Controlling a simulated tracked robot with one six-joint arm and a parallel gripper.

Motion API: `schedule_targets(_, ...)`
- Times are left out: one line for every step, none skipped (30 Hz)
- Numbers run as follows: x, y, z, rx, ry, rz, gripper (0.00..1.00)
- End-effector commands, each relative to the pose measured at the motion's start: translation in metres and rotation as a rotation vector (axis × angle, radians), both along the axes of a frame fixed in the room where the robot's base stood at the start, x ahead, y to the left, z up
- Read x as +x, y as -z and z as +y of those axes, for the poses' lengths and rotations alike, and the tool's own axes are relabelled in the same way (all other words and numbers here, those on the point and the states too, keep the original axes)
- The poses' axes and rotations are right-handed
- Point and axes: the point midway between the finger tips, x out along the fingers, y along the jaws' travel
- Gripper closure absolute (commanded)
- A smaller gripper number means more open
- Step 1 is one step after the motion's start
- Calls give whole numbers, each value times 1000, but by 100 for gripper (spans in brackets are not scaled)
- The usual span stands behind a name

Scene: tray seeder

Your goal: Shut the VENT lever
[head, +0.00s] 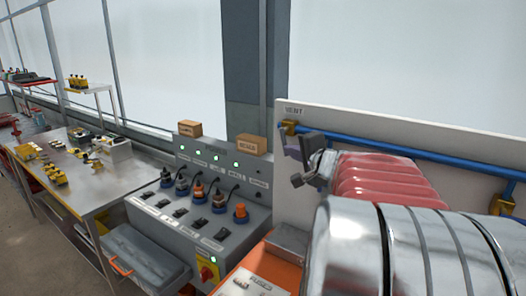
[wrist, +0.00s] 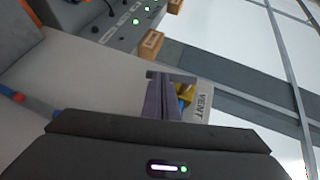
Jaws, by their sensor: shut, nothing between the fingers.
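The VENT label (head: 293,110) is at the top left corner of a pale panel in the head view, and also shows in the wrist view (wrist: 204,104). Below the label is a yellow valve body (head: 290,128) on a blue pipe; part of it shows beside my fingers in the wrist view (wrist: 186,92). A dark grey bar (wrist: 185,77), seemingly the VENT lever, lies across the view at my fingertips. My gripper (wrist: 163,88) is shut and empty, close by the valve; I cannot tell whether it touches the bar. In the head view my arm and gripper hide much of this area.
A grey control box (head: 190,215) with knobs, switches and green lights stands left of the panel, with cardboard boxes (head: 252,144) on top. The blue pipe (head: 410,152) runs right along the panel. A metal bench (head: 100,200) with yellow parts is further left.

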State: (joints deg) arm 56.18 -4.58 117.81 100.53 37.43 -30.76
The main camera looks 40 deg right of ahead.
Motion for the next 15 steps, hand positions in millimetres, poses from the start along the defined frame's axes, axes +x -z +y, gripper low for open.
schedule_targets(1, 1, 0, 0, -1, 0, 100)
schedule_targets(2, 2, 1, 1, -1, 1, 100)
schedule_targets(4, 4, 2, 2, -2, 1, 100)
schedule_targets(5, 6, 2, 3, -2, 1, 100)
schedule_targets(7, 8, 3, 3, -3, 1, 100)
schedule_targets(10, 10, 4, 2, -4, 1, 100)
schedule_targets(12, 12, 4, 3, -2, 1, 100)
schedule_targets(13, 12, 4, 3, -2, 1, 100)
schedule_targets(13, 13, 4, 2, -2, 1, 100)
schedule_targets(13, 13, 4, 2, -2, 1, 100)
schedule_targets(13, 13, 4, 2, -2, 1, 100)
schedule_targets(13, 13, 4, 1, -2, 1, 100)
schedule_targets(13, 13, 4, 1, -2, 1, 100)
schedule_targets(14, 13, 4, 2, -2, 1, 100)
schedule_targets(14, 13, 4, 2, -2, 1, 100)
